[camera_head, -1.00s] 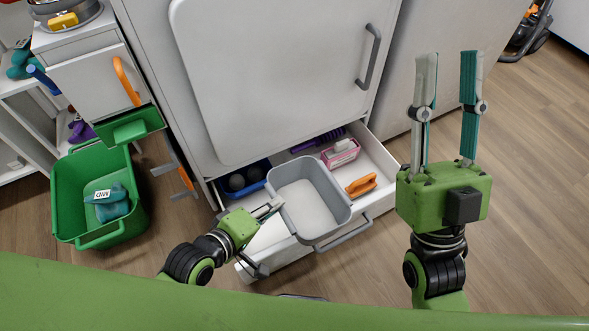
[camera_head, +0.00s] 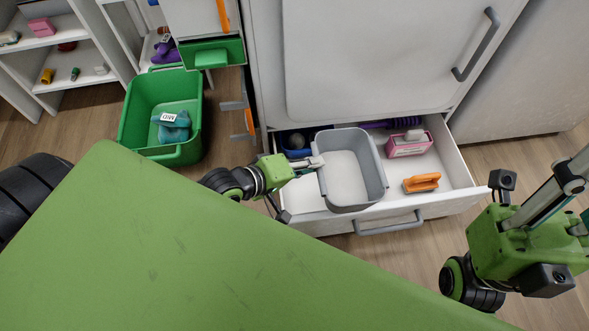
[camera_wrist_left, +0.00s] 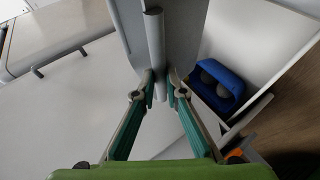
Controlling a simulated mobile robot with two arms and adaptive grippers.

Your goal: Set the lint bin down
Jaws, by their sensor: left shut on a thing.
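The lint bin is an open grey rectangular tub (camera_head: 350,170), seen over the left-middle part of an open white drawer (camera_head: 455,170). My left gripper (camera_head: 316,163) is shut on the bin's left rim. In the left wrist view, the fingers (camera_wrist_left: 159,85) pinch the grey rim, and the bin's wall (camera_wrist_left: 185,30) rises beyond them. I cannot tell whether the bin's base touches the drawer floor. My right gripper is partly in view at the right edge, with its body (camera_head: 535,245) visible and its fingertips cut off.
The drawer also holds a blue container (camera_head: 296,143) with dark balls, a purple item (camera_head: 390,123), a pink box (camera_head: 408,145) and an orange-handled brush (camera_head: 421,183). A green bin (camera_head: 135,125) with a teal item stands on the floor at left. A white cabinet rises behind.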

